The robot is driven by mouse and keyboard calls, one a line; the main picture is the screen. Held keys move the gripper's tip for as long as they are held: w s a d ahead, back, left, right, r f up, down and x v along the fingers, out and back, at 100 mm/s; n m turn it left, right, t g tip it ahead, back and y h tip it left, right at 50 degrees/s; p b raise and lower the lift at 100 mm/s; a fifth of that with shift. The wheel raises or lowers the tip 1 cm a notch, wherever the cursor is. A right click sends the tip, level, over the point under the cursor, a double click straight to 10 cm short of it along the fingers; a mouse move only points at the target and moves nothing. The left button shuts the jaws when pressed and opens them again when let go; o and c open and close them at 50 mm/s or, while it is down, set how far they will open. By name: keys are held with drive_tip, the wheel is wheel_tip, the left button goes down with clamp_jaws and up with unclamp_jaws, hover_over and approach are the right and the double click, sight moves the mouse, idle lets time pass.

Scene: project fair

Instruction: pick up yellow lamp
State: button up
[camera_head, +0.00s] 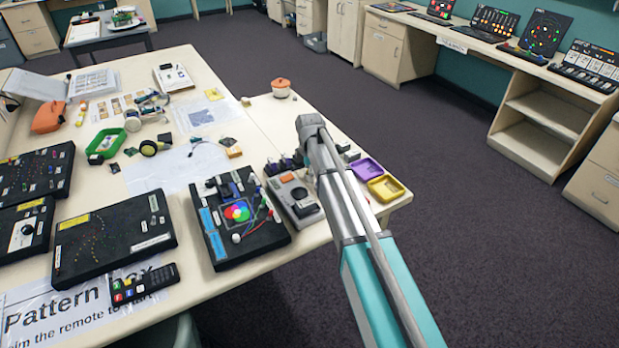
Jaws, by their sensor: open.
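I cannot make out a yellow lamp for certain. The yellow items I see are a small orange-yellow block (234,152) on the table and a shallow yellow tray (386,188) at the table's right edge. My arm reaches in from the bottom right, over the table's right part, and bends at a grey joint. My gripper does not show; the arm hides what lies beneath it. Small dark parts (284,165) lie just left of the arm.
The cream table (240,115) is crowded: a black board with a colour wheel (240,220), a grey box (294,196), a purple tray (366,169), a green bin (105,143) and an orange pot (281,88). Open dark carpet (480,220) lies to the right, before shelves and a counter.

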idle(0.5)
drive_tip(key=c, duration=1)
drive_tip(key=shift+r, duration=0.25)
drive_tip(key=shift+c, duration=0.2)
wheel_tip(320, 180, up, 2)
drive_tip(key=p, duration=0.2)
drive_tip(key=shift+r+p, duration=0.1)
drive_tip(key=shift+p, duration=0.25)
drive_tip(key=s+a+r+p, duration=0.1)
drive_tip(key=s+r+p, duration=0.9)
drive_tip(key=s, duration=0.4)
drive_tip(key=shift+a+r, duration=0.2)
drive_tip(key=shift+a, duration=0.2)
drive_tip(key=shift+w, duration=0.15)
drive_tip(key=shift+w+a+f+n, duration=0.1)
drive_tip(key=shift+w+n, duration=0.3)
drive_tip(key=shift+n, duration=0.6)
drive_tip(key=shift+w+d+f+n, duration=0.15)
drive_tip(key=shift+w+n, duration=0.2)
drive_tip(key=shift+n, duration=0.65)
drive_tip(key=shift+w+a+f+n, duration=0.15)
drive_tip(key=shift+w+n, duration=0.25)
drive_tip(key=shift+n, duration=0.6)
